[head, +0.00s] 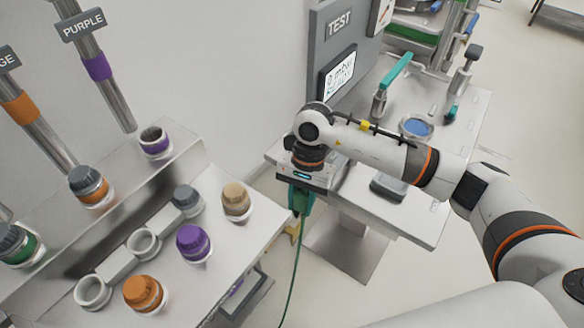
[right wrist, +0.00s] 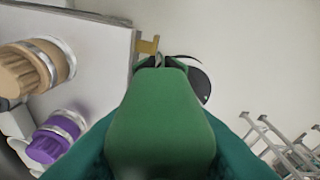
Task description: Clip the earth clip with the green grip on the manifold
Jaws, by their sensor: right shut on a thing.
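My right gripper (head: 303,188) is shut on the green grip of the earth clip (head: 299,203), pointing down between the two benches. A thin green cable hangs from the clip to the floor. In the right wrist view the green grip (right wrist: 162,120) fills the middle, and the clip's metal end is mostly hidden behind it. A brass tab (right wrist: 148,45) sticks out from the manifold's edge just beyond the clip; whether they touch I cannot tell. The manifold (head: 226,254) stands at the left with capped ports. My left gripper is not in view.
Purple (head: 193,243), orange (head: 143,293) and tan (head: 236,200) caps stand on the manifold. Labelled pipes rise behind it. A bench (head: 450,130) with a TEST panel (head: 338,30) lies under and behind my right arm. Open floor lies between the benches.

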